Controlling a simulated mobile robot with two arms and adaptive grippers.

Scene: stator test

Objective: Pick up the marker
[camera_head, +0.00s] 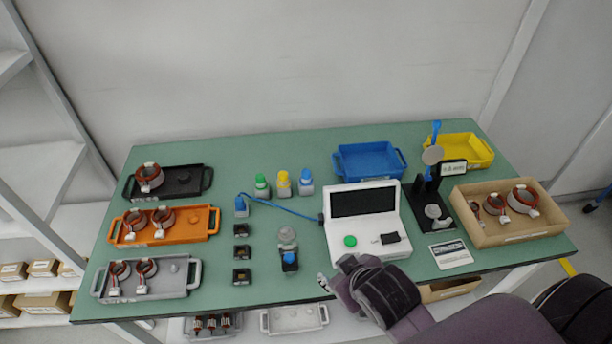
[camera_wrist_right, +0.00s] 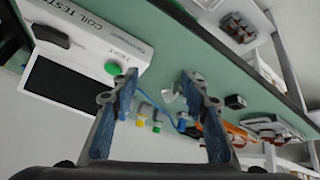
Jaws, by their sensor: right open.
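No pen-shaped marker is plain to see. Three small bottles stand upright mid-table: green-capped (camera_head: 262,186), yellow-capped (camera_head: 283,184) and blue-capped (camera_head: 306,183). In front of them is a small grey-topped item (camera_head: 287,237) beside a black block with a blue top (camera_head: 290,260). I cannot tell which is the marker. My right gripper (camera_head: 337,276) is open at the table's front edge, right of the black block and in front of the white tester. In the right wrist view its fingers (camera_wrist_right: 158,82) are apart, with the grey-topped item (camera_wrist_right: 168,95) beyond, not held. My left gripper is not in view.
The white coil tester (camera_head: 366,248) stands close behind my right gripper. A blue cable (camera_head: 285,208) crosses mid-table. Black (camera_head: 198,190), orange (camera_head: 193,236) and grey (camera_head: 192,287) trays sit left.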

